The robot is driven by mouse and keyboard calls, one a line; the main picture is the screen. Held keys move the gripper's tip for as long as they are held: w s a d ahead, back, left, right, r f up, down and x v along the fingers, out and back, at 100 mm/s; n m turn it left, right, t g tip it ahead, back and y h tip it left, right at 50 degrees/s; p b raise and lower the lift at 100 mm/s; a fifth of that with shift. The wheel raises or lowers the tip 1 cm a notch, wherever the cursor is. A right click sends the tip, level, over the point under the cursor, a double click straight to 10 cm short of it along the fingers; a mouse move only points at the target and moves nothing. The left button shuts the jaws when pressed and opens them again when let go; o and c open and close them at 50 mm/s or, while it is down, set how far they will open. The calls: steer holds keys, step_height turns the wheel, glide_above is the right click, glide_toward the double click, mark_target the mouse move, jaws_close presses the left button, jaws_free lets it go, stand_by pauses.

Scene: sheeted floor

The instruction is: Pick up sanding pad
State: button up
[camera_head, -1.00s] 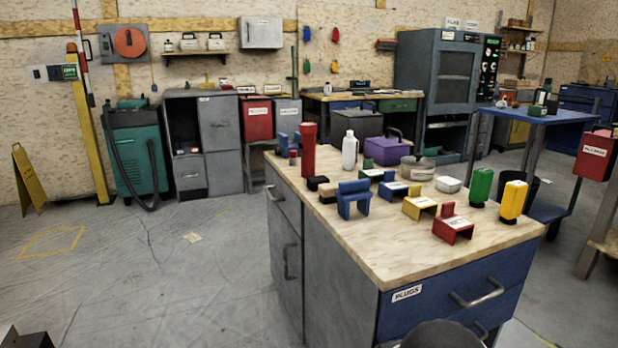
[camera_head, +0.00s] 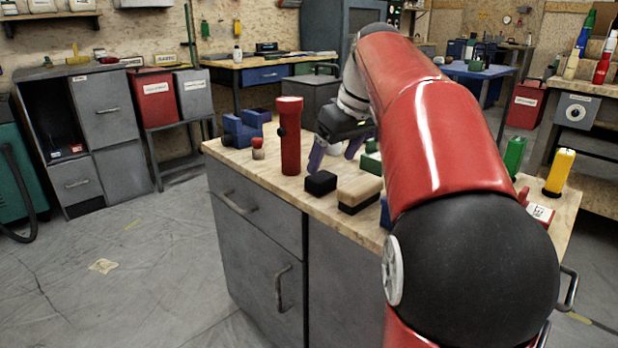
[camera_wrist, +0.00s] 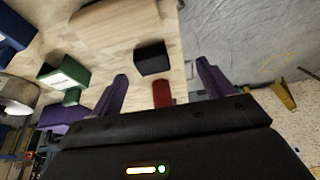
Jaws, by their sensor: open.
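A small black block (camera_head: 320,182) lies on the wooden benchtop, and it also shows in the wrist view (camera_wrist: 152,57). Beside it is a tan-topped block with a black base (camera_head: 359,193); its tan top shows in the wrist view (camera_wrist: 112,20). I cannot tell for sure which is the sanding pad; the black block fits a plain pad. My gripper (camera_head: 332,161) is open and empty, its purple fingers pointing down just behind the black block. In the wrist view the black block appears ahead, between the lines of the fingers (camera_wrist: 162,70).
A tall red flashlight (camera_head: 290,137) stands close left of the black block. Blue blocks (camera_head: 243,127) and a small red-topped piece (camera_head: 257,147) are further left. Green (camera_head: 515,156) and yellow (camera_head: 559,171) upright items stand at the right. My arm hides much of the benchtop.

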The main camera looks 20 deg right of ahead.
mark_target(322, 176)
steer(key=w+f, duration=0.1)
steer(key=f, duration=0.1)
steer(key=w+f+b, duration=0.1)
steer(key=w+f, duration=0.1)
steer(key=w+f+b, duration=0.1)
steer(key=w+f, duration=0.1)
steer(key=shift+w+f, duration=0.1)
steer(key=shift+f, duration=0.3)
steer(key=c, duration=1.1)
steer(key=shift+o, duration=0.2)
steer(key=shift+r, duration=0.15)
step_height(322, 176, up, 20)
steer(key=p, duration=0.8)
